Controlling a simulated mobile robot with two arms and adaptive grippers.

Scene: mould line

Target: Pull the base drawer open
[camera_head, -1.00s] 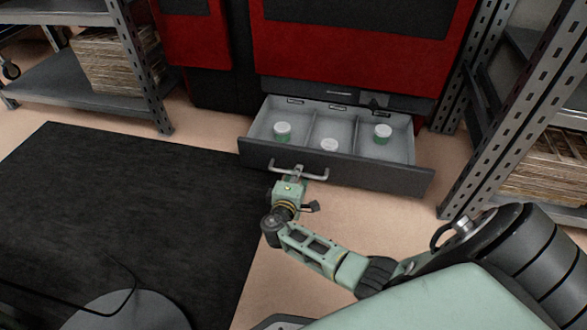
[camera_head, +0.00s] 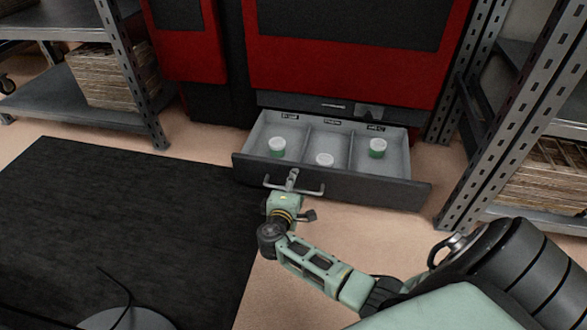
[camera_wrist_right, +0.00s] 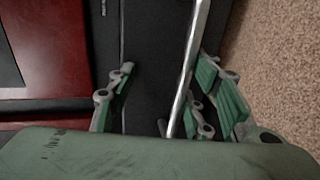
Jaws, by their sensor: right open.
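The base drawer (camera_head: 365,188) stands out from the bottom of a red and black machine, its inside in view. Its dark front carries a light metal handle (camera_head: 312,191). My right gripper (camera_head: 291,178) is at the handle, near its middle. In the right wrist view, the handle (camera_wrist_right: 189,75) runs as a bright bar between the green-padded fingers of the open right gripper (camera_wrist_right: 165,92). Dark drawer front (camera_wrist_right: 145,60) lies behind it. Contact between pads and bar cannot be told. My left gripper is not in view.
The drawer has three compartments, each with a white-lidded jar, such as the left one (camera_head: 277,147). Metal shelving stands left (camera_head: 130,85) and right (camera_head: 500,130). A black mat (camera_head: 120,220) covers the floor at left; bare floor lies before the drawer's right part.

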